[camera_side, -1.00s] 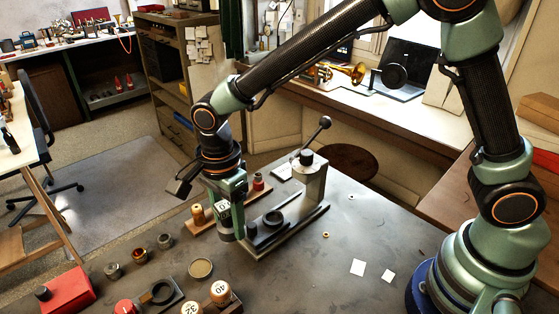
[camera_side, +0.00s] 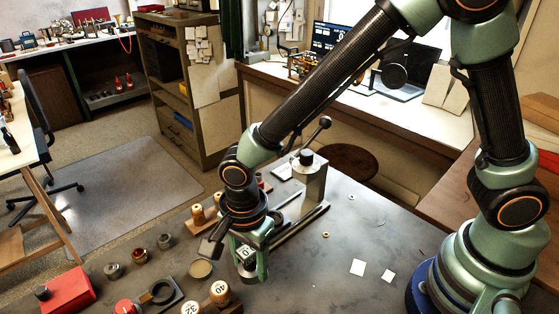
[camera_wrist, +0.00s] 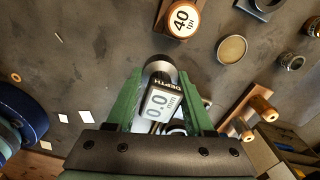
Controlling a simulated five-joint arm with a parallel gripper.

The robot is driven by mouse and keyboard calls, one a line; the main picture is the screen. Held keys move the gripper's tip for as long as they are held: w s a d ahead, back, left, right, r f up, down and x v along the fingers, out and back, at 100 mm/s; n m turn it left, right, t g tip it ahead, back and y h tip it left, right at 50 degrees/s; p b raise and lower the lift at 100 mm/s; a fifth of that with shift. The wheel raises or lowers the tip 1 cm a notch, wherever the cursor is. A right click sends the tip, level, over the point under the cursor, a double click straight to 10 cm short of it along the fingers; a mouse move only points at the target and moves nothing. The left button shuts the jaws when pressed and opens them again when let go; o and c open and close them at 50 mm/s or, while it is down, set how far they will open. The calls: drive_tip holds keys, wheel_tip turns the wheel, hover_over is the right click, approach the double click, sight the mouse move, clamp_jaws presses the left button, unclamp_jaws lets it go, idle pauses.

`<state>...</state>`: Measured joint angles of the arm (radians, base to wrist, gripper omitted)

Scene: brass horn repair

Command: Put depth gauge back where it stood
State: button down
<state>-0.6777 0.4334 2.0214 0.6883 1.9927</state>
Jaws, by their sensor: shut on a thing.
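The depth gauge (camera_side: 244,254) is a small dark-edged block with a pale display and a round metal foot. In the wrist view the gauge (camera_wrist: 158,103) shows "0.0" and the word DEPTH, with its round foot pointing away from my wrist. My gripper (camera_side: 249,268) is shut on it, one green finger on each side; in the wrist view my gripper (camera_wrist: 160,88) frames it. The gauge looks roughly upright over the grey bench, in front of the lever press (camera_side: 313,185). I cannot tell whether its foot touches the bench. My wrist hides part of the press base.
A rail with brass plugs (camera_side: 198,215) stands behind. White squares (camera_side: 357,267) lie right; the bench between is clear.

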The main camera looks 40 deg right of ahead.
sight(253, 288)
drive_tip(key=shift+f, duration=2.35)
drive_tip(key=shift+f, duration=0.15)
unclamp_jaws()
drive_tip(key=shift+r, duration=3.5)
